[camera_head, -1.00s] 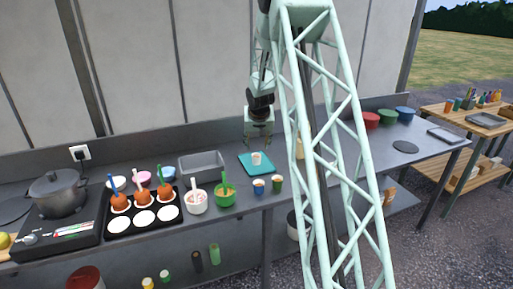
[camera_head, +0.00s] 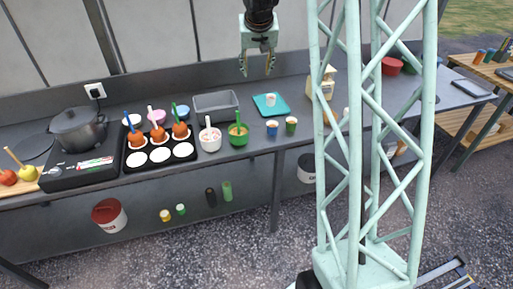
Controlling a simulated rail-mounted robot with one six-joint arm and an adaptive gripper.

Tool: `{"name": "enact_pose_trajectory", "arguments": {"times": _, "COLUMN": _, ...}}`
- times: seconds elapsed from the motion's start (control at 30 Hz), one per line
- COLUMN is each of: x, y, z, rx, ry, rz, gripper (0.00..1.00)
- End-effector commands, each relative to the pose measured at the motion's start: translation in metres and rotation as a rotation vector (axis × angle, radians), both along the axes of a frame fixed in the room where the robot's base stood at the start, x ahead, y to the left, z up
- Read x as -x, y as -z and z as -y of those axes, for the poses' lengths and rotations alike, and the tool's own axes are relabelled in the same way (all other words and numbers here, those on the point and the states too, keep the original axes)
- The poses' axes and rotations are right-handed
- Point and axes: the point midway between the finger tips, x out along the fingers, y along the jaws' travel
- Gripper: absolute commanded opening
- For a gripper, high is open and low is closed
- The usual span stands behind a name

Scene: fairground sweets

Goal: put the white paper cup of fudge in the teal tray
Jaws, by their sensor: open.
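The white paper cup (camera_head: 270,99) stands upright on the teal tray (camera_head: 281,110), which lies on the grey counter. Its contents are too small to make out. My gripper (camera_head: 257,73) is open and empty. It hangs in the air in front of the wall, above and a little left of the tray in the picture, apart from the cup.
A grey bin (camera_head: 216,113) stands left of the tray. A blue cup (camera_head: 272,128) and a dark green cup (camera_head: 291,125) stand in front of it. My lattice column covers part of the counter on the right.

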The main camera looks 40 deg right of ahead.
Motion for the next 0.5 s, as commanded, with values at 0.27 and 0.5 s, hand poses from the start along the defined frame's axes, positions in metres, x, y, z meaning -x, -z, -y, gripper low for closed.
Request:
{"name": "enact_pose_trajectory", "arguments": {"times": 0.27, "x": 0.033, "y": -0.044, "z": -0.051, "rx": 0.0, "ry": -0.044, "rz": -0.012, "gripper": 0.42}}
{"name": "enact_pose_trajectory", "arguments": {"times": 0.5, "x": 0.067, "y": -0.076, "z": -0.093, "rx": -0.003, "ry": -0.082, "rz": -0.025, "gripper": 0.42}}
